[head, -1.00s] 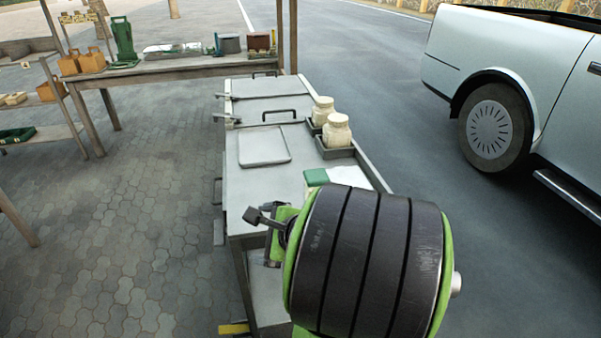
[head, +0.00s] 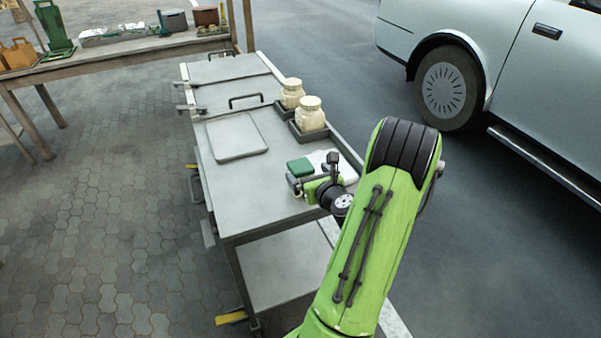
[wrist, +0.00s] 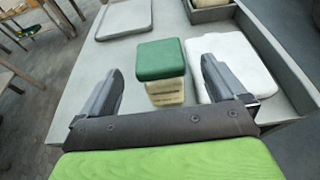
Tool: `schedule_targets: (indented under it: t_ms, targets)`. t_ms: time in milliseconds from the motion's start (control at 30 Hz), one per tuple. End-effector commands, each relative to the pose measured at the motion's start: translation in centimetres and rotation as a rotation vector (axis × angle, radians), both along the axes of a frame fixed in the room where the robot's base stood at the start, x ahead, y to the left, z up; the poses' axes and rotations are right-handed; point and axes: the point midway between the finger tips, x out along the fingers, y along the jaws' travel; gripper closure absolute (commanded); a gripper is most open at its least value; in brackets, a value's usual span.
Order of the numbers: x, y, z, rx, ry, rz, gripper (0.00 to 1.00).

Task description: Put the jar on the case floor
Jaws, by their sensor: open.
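Two cream jars with lids stand upright at the cart's right side, a near one (head: 310,114) and a far one (head: 291,93), each in a small dark tray. A green-topped block with a pale lower part (wrist: 163,66) stands on the near cart top; it also shows in the head view (head: 299,167). My gripper (wrist: 160,72) is open and empty, its fingers spread to either side of this block in the picture, apart from it. In the head view my gripper (head: 305,183) is low over the near right of the cart. I cannot tell which thing is the case.
A white folded cloth (wrist: 230,65) lies right of the green-topped block. A flat grey tray (head: 236,137) lies mid-cart. Grey panels with black handles (head: 244,98) are farther back. A wooden bench (head: 130,51) stands at the back left, a pale vehicle (head: 480,50) at the right.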

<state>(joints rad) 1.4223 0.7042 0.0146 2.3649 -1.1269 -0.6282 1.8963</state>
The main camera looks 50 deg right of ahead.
Motion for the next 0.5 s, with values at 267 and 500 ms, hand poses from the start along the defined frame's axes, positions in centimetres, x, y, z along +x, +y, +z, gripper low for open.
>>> schedule_targets:
  t_ms: [267,500]
  targets:
    - [3.5,-1.7,-1.9,-0.003,-0.002,0.005,0.02]
    - [5.1,-2.9,-2.4,-0.001,-0.002,-0.001,0.02]
